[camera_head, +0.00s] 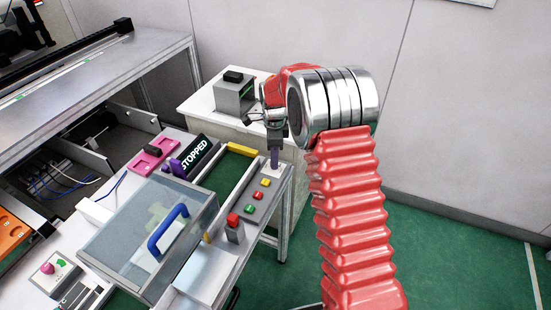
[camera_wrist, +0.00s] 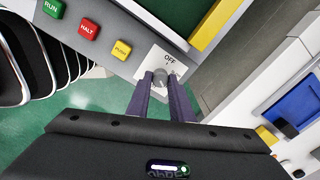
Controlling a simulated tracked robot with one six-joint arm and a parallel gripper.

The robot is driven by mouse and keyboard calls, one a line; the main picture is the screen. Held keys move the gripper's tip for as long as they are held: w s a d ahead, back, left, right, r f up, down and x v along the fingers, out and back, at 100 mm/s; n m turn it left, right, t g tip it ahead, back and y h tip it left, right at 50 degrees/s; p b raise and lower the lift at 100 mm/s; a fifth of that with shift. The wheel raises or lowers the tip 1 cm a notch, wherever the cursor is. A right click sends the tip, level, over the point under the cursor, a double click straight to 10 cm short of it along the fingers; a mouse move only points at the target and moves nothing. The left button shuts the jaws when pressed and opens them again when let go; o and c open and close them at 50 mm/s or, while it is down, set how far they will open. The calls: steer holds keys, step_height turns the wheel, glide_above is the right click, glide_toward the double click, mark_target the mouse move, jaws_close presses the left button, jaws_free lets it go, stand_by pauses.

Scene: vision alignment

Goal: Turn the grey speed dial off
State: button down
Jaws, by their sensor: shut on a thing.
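The grey speed dial (camera_wrist: 159,75) sits on a white plate (camera_wrist: 148,60) marked OFF, at the end of the button panel. My gripper (camera_wrist: 160,80) has its two dark fingers on either side of the dial, shut on it. In the head view my gripper (camera_head: 274,160) points down at the panel's far right corner, over the white plate (camera_head: 270,171). The fingers hide the dial there. The dial's pointer direction cannot be made out.
Beside the dial are a yellow button (camera_wrist: 122,49), a red HALT button (camera_wrist: 88,29) and a green RUN button (camera_wrist: 54,8). A clear cover with a blue handle (camera_head: 168,229), a STOPPED display (camera_head: 195,154) and a yellow bar (camera_head: 242,149) stand left of my arm.

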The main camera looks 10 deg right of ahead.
steer(key=shift+a+n, duration=0.15)
steer(key=shift+n, duration=0.25)
steer(key=shift+s+n, duration=0.1)
steer(key=shift+n, duration=0.4)
steer(key=n, duration=0.4)
steer(key=shift+a, duration=0.15)
steer(key=n, duration=0.6)
steer(key=shift+f, duration=0.1)
steer(key=n, duration=0.6)
steer(key=shift+n, duration=0.4)
steer(key=n, duration=0.5)
steer(key=shift+s, duration=0.1)
steer(key=shift+n, duration=0.3)
steer(key=c, duration=2)
jaws_free()
steer(key=o, duration=0.4)
